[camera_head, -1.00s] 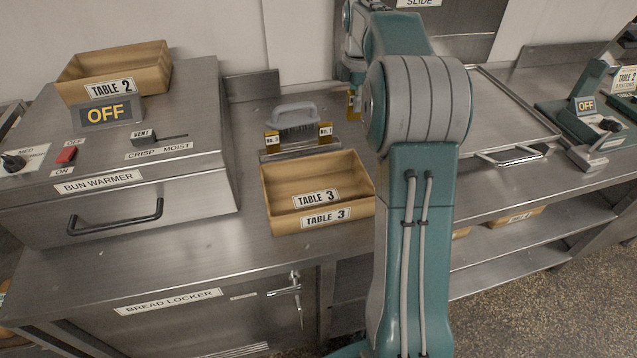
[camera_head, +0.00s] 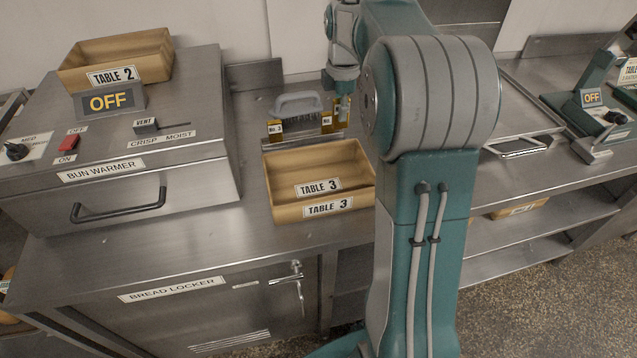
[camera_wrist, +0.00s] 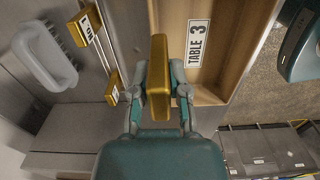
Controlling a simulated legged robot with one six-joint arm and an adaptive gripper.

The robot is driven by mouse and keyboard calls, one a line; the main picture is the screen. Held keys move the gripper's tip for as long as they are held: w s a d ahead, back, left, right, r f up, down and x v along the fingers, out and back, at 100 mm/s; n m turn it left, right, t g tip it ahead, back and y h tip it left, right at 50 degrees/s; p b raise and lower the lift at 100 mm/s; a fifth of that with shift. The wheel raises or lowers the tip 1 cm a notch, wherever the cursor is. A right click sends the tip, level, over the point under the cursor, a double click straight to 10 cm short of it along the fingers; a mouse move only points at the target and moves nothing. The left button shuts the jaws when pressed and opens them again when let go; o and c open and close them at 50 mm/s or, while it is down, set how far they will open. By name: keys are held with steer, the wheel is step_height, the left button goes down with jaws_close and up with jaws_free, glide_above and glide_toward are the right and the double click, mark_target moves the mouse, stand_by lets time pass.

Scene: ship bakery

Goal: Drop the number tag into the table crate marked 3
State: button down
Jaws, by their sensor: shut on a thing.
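The table crate marked 3 (camera_head: 283,200) is a light-brown open box on the steel counter, and its floor looks bare. It also shows in the wrist view (camera_wrist: 225,75). My gripper (camera_wrist: 159,95) is shut on a plain-looking brass number tag (camera_wrist: 158,60), which stands on edge between the fingers. In the wrist view the tag overlaps the crate's rack-side edge; its height above it is hard to judge. In the head view my gripper (camera_head: 343,100) is behind the crate's back right corner, with the tag's face partly hidden.
The bun warmer (camera_head: 120,130) with the table 2 crate (camera_head: 140,50) is left. A metal tray (camera_head: 490,110) lies right.

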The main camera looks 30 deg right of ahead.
steer(key=s+a+f, duration=0.2)
steer(key=s+a, duration=0.3)
steer(key=a, duration=0.1)
steer(key=shift+s+a+f, duration=0.1)
steer(key=shift+a+f, duration=0.05)
steer(key=shift+f, duration=2.95)
steer(key=c, duration=0.5)
jaws_free()
steer(key=shift+c, duration=0.2)
step_height(320, 180, up, 12)
